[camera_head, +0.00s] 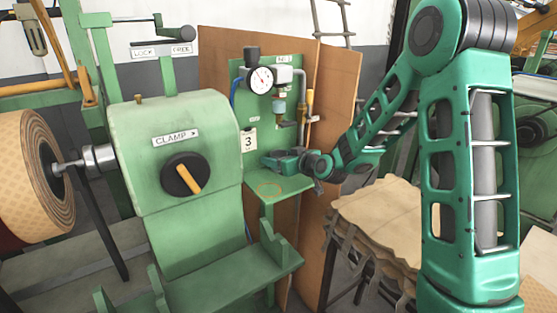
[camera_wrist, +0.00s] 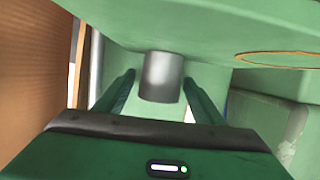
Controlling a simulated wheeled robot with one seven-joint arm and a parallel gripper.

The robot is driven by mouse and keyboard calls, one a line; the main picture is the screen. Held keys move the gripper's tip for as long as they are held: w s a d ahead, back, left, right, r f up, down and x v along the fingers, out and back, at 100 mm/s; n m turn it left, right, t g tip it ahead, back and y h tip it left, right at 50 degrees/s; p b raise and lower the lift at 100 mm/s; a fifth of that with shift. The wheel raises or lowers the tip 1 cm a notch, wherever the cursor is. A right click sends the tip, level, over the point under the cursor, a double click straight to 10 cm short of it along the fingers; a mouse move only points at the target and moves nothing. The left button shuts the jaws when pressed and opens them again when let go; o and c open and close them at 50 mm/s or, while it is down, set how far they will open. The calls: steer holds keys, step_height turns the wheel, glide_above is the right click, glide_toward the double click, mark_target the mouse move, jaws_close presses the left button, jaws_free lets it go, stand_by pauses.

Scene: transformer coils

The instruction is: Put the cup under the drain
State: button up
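The cup appears to be the short grey metal cylinder (camera_wrist: 160,78) in the wrist view. It sits between the fingertips of my gripper (camera_wrist: 160,88), with its end against a green surface. The fingers are apart, with narrow gaps beside the cylinder. In the head view my gripper (camera_head: 276,161) reaches in from the right, low over the small green shelf (camera_head: 285,191); I cannot make out the cup there. An orange ring (camera_head: 269,188) is marked on the shelf, also in the wrist view (camera_wrist: 282,59). The filter bowl (camera_head: 279,106), likely with the drain beneath, hangs on the green panel above.
A round gauge (camera_head: 261,80) and a yellow-handled tool (camera_head: 309,103) are above the shelf. The green clamp housing (camera_head: 178,150) stands to the left. Brown boards (camera_head: 333,100) stand behind and right. A stack of tan sheets (camera_head: 385,215) lies below my arm.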

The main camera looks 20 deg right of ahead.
steer(key=shift+s, duration=0.1)
steer(key=v, duration=1.1)
steer(key=shift+s+d+r, duration=0.1)
steer(key=shift+s+r, duration=0.1)
steer(key=shift+s, duration=0.15)
steer(key=s+d+f+m+g+h, duration=0.1)
steer(key=s+d+f+g+h, duration=0.2)
steer(key=s, duration=0.5)
steer(key=s+d+f+m+g+h, duration=0.1)
steer(key=s+d+f+m+g, duration=0.1)
steer(key=s+d+g, duration=0.5)
steer(key=s+d+r+m+g, duration=0.1)
steer(key=s+d+m+g, duration=0.1)
steer(key=s, duration=1)
steer(key=s+d+r+m+g, duration=0.1)
steer(key=s+m, duration=0.4)
steer(key=s, duration=0.7)
steer(key=shift+s+d+g, duration=0.2)
steer(key=shift+d+g, duration=0.3)
steer(key=shift+d, duration=0.1)
